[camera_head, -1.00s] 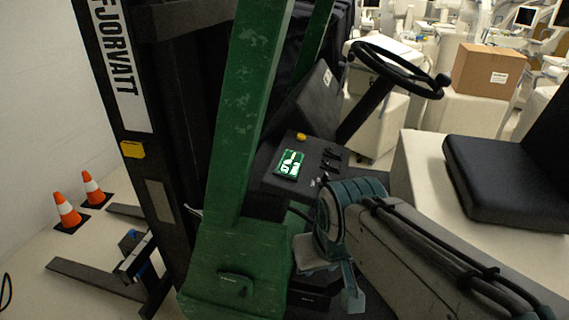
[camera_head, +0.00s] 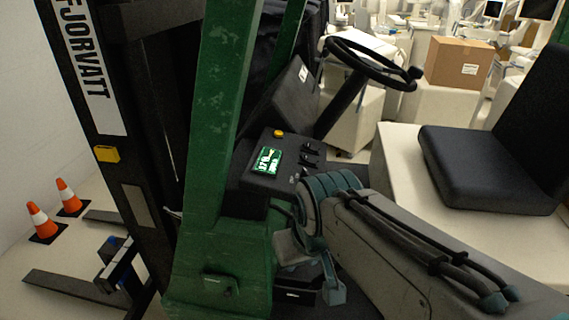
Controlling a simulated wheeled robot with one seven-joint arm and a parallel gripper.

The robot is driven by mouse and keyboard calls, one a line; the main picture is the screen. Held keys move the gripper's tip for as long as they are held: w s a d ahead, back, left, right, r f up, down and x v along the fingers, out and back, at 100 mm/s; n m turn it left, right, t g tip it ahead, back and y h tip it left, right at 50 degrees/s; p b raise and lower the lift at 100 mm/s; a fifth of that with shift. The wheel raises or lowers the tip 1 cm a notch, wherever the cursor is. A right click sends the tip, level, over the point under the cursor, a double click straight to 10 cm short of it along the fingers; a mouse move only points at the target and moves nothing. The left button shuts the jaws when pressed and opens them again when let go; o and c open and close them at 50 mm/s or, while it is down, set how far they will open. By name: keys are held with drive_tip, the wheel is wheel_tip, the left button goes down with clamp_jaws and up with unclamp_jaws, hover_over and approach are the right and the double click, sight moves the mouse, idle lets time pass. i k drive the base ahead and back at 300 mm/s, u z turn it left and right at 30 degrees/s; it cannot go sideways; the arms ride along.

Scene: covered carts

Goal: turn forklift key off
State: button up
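The forklift has a dark control panel (camera_head: 247,181) with a green-and-white display (camera_head: 267,161), a yellow button (camera_head: 278,133) and small black levers (camera_head: 309,152). A small light part (camera_head: 296,177) at the panel's lower right edge may be the key; it is too small to tell, and so is its position. My grey and teal arm comes in from the lower right, its bent joint just below and right of the panel. The parts at the arm's end (camera_head: 310,270) hang below the panel, apart from the display; the fingers cannot be made out clearly.
The steering wheel (camera_head: 368,62) is above and right of the panel. A black seat (camera_head: 480,172) is at right. The green mast post (camera_head: 208,150) stands left of the panel. Orange cones (camera_head: 40,218) are at far left. A cardboard box (camera_head: 458,63) sits behind.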

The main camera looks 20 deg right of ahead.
sight(304, 173)
drive_tip(key=z, duration=1.9)
drive_tip(key=k, duration=1)
drive_tip(key=u, duration=1)
drive_tip(key=i, duration=1)
